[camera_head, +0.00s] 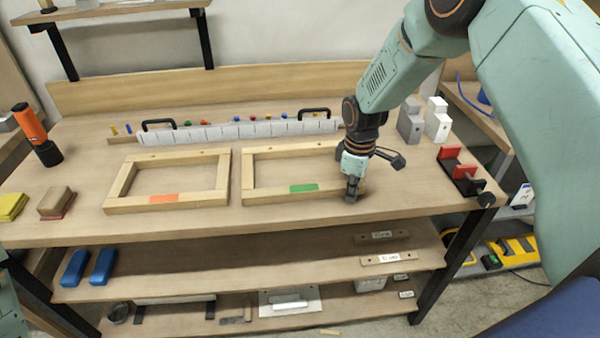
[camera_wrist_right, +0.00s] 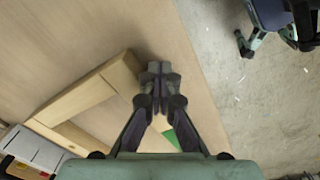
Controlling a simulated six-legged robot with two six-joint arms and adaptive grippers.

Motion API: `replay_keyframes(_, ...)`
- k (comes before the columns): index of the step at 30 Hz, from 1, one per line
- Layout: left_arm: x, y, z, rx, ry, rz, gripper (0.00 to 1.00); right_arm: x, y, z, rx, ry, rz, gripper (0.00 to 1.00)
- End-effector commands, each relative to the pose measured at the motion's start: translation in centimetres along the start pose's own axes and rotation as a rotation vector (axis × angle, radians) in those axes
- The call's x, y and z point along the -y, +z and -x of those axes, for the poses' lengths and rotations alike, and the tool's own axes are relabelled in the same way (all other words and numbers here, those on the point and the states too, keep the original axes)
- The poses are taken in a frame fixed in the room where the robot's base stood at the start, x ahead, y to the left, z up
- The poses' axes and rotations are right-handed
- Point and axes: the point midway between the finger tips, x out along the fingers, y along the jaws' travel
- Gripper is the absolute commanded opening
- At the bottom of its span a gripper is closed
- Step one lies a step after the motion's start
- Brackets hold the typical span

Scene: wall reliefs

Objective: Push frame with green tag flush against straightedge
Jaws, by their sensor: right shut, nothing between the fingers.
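The wooden frame with the green tag (camera_head: 250,180) lies flat right of centre on the bench. Its green tag (camera_head: 304,188) is on the front bar. The pale straightedge (camera_head: 225,133), with two black handles, lies behind it; a narrow strip of bench seems to show between them. My right gripper (camera_head: 352,192) points down, shut and empty, by the frame's front right corner. In the right wrist view its fingertips (camera_wrist_right: 156,75) are beside that corner of the frame (camera_wrist_right: 85,96); contact is unclear. The green tag (camera_wrist_right: 184,130) is partly hidden by a finger. My left gripper is not seen.
A frame with an orange tag (camera_head: 118,185) lies to the left. An orange-handled tool (camera_head: 32,125), yellow pads (camera_head: 12,206) and a block (camera_head: 56,201) are at far left. Grey blocks (camera_head: 410,122) and a red-black holder (camera_head: 462,172) stand right. The front bench strip is clear.

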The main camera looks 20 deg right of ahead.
Motion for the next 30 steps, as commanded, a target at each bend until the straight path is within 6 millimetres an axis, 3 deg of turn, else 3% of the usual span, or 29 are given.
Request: replay_keyframes(30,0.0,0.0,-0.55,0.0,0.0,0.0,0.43,-0.88,-0.53,-0.03,0.0,0.0,0.001,0.0)
